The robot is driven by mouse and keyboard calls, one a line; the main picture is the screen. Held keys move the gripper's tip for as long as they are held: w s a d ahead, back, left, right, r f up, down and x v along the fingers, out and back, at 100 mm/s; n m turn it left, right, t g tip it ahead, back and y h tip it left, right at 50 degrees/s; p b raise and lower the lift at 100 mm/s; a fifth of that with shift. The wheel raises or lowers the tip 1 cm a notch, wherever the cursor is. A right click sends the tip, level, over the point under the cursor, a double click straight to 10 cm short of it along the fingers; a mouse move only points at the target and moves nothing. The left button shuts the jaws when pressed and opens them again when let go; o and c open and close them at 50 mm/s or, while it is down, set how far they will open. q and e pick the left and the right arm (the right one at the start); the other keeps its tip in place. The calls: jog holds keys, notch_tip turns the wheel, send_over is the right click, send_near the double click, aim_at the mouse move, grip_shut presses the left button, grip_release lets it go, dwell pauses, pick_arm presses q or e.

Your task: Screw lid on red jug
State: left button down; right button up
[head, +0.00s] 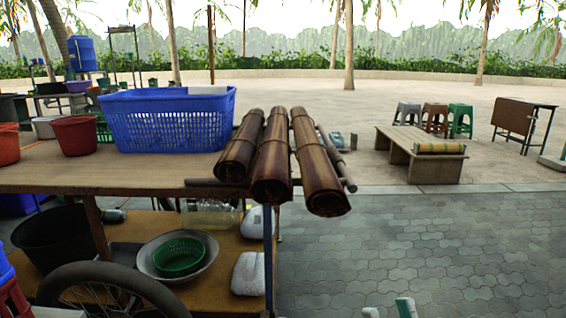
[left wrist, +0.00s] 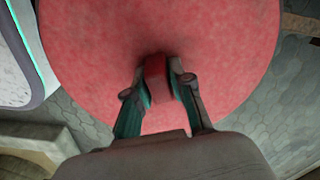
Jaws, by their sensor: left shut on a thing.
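A large red disc (left wrist: 90,50), which looks like the lid, fills most of the left wrist view. A small red knob (left wrist: 157,72) stands at its middle. My left gripper (left wrist: 158,84) is shut on this knob, one finger on each side. My left gripper does not show in the head view. The tips of my right gripper (head: 388,309) show at the bottom edge of the head view, apart, with nothing seen between them. I cannot make out the red jug in either view, nor what is beneath the disc.
A wooden cart (head: 85,178) with a blue basket (head: 170,135), rolled mats (head: 272,165) and red buckets (head: 75,135) stands at the left. Its lower shelf holds a metal bowl (head: 150,262). A bench (head: 405,150) and stools (head: 460,118) are farther right. Paving (head: 440,230) at centre right is clear.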

pick_arm(q)
jog(key=shift+s+a+f+m+p, duration=0.2)
jog(key=shift+a+f+m+p, duration=0.1)
jog(key=shift+m, duration=0.5)
jog(key=shift+m+p, duration=0.35)
jog(key=shift+m, duration=1.55)
pick_arm(e)
jog(key=w+f+g+h, duration=0.2)
jog(key=w+f+g, duration=0.2)
jog(key=f, duration=0.1)
jog(key=shift+f, duration=0.35)
pick_arm(q)
jog(key=c, duration=1)
grip_release()
jog(key=shift+f, duration=0.1)
jog(key=shift+o, duration=0.5)
jog(key=shift+w, duration=0.1)
pick_arm(e)
jog(key=shift+a+g, duration=0.1)
jog(key=shift+g, duration=0.2)
